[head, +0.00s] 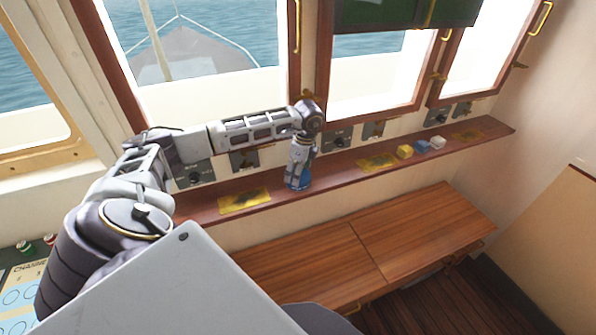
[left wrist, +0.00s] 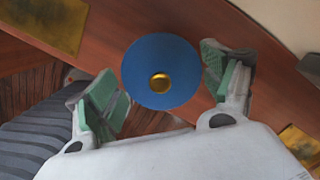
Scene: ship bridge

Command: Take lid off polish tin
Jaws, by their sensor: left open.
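The polish tin (head: 296,184) stands upright on the wooden ledge below the windows, mostly hidden by my left gripper in the head view. In the left wrist view its round blue lid (left wrist: 140,65) with a brass knob (left wrist: 160,83) is seen from above. My left gripper (head: 301,163) points down over the tin. In the left wrist view its green-padded fingers (left wrist: 162,85) are open, one on each side of the lid, with visible gaps. I cannot tell how far above the lid they are. My right gripper is not in view.
Dark switch panels (head: 338,141) line the wall behind. A wooden cabinet top (head: 400,235) below is clear.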

